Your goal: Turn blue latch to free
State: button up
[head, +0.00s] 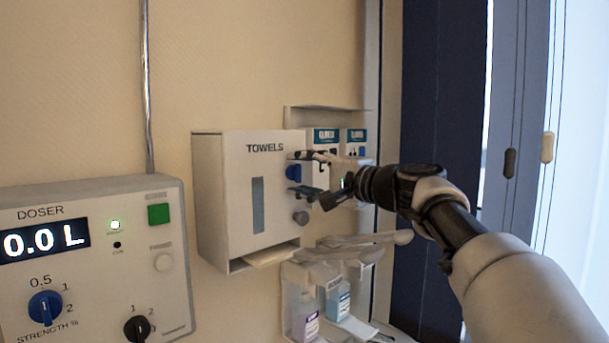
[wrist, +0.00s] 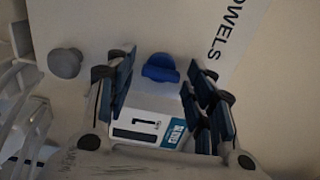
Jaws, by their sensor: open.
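The blue latch (head: 293,172) is on the front of the white towel dispenser (head: 225,200), near its right edge. In the wrist view the blue latch (wrist: 161,68) lies between and just beyond my open fingers. The wrist view shows my gripper (wrist: 165,85) with one finger on each side of the latch. I cannot tell whether a finger touches it.
A grey round knob (head: 300,218) is below the latch; it is left of my fingers in the wrist view (wrist: 65,63). White boxes with teal labels (head: 326,137) stand behind my gripper. A doser panel (head: 95,265) is at left. Bottles (head: 305,318) stand in a holder below.

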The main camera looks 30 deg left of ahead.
dwell(0.3)
jog(key=v, duration=1.2)
jog(key=shift+s, duration=0.1)
